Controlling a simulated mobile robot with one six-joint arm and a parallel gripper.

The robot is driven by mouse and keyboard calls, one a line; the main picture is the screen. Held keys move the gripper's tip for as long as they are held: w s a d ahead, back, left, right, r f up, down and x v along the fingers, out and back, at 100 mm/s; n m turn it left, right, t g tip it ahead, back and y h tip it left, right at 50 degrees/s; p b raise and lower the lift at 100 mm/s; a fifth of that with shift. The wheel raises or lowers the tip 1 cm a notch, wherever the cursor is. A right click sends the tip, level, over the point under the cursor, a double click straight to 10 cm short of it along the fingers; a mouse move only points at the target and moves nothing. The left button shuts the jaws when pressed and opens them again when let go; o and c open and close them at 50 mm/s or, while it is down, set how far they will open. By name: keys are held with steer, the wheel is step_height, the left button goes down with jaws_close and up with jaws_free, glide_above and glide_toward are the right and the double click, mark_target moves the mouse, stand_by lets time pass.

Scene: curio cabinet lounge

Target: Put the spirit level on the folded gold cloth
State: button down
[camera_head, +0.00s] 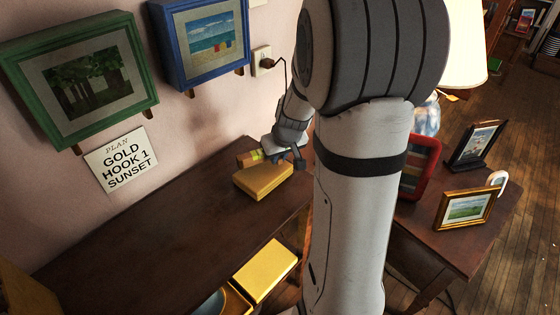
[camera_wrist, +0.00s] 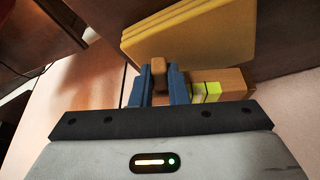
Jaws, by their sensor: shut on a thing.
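The folded gold cloth (camera_head: 263,181) lies on the dark wooden table near the wall. It also shows at the top of the wrist view (camera_wrist: 195,32). The spirit level (camera_head: 249,158) is a short wood-coloured bar with yellow-green parts. My gripper (camera_head: 285,153) is shut on it, with blue fingers (camera_wrist: 159,88) around the bar in the wrist view, where the level (camera_wrist: 212,88) sticks out to the right. The level is at the cloth's wall-side edge. I cannot tell whether it touches the cloth. My arm hides part of the table.
Framed pictures (camera_head: 85,81) and a plan sign (camera_head: 122,158) are on the wall. A side table (camera_head: 440,247) with frames stands right. The table's left part is clear.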

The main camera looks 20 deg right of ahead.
steer(key=shift+f, duration=0.8)
steer(key=shift+f, duration=0.1)
steer(key=c, duration=1.4)
jaws_free()
